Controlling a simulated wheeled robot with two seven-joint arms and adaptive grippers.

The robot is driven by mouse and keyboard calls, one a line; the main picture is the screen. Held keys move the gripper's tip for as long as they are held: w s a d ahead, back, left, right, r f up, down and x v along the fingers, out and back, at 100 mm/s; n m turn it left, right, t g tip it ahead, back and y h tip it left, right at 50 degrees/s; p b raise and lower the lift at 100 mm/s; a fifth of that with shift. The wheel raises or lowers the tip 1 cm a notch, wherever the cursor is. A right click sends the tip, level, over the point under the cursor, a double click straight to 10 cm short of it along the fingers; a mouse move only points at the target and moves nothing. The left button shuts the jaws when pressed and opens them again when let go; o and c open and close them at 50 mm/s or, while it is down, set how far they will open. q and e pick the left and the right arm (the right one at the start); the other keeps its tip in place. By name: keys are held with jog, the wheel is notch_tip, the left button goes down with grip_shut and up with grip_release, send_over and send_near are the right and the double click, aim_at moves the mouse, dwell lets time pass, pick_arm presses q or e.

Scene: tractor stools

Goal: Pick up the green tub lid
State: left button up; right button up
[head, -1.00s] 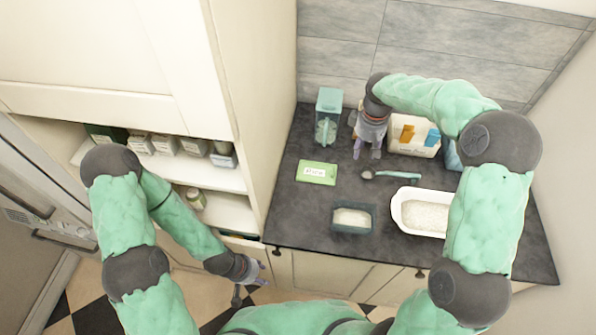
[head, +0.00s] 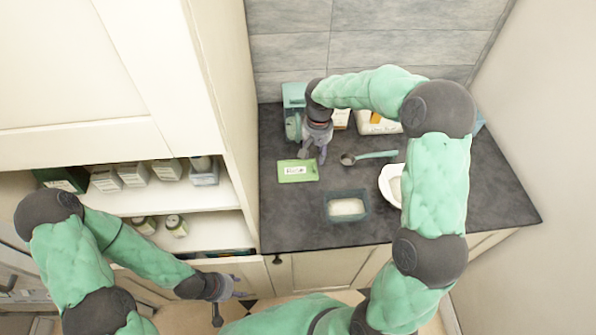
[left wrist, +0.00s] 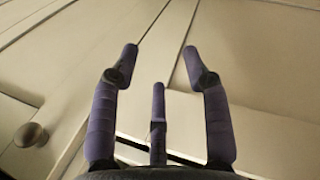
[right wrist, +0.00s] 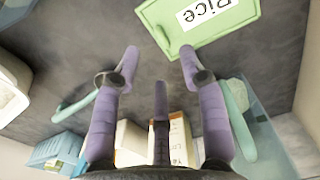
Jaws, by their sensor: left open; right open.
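The green tub lid (head: 298,171) lies flat on the dark countertop, with a white label. In the right wrist view the lid (right wrist: 225,38) shows at the top, its label reading "Rice" upside down. My right gripper (head: 313,156) is open and empty, just beyond the lid's back right edge. In the right wrist view its fingertips (right wrist: 160,52) are apart, near the lid's edge; I cannot tell whether they touch it. My left gripper (head: 238,286) is open and empty, low in front of the cabinet doors, and it also shows in the left wrist view (left wrist: 160,50).
A small dark tub (head: 347,205) with white contents sits in front of the lid. A teal scoop (head: 372,155) lies right of my right gripper. A white bowl (head: 390,183) is partly behind my right arm. A teal container (head: 293,98) stands at the back left.

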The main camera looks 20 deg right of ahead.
aim_at(315, 166)
jog(key=shift+f+b, duration=0.55)
jog(key=shift+f, duration=2.5)
grip_shut()
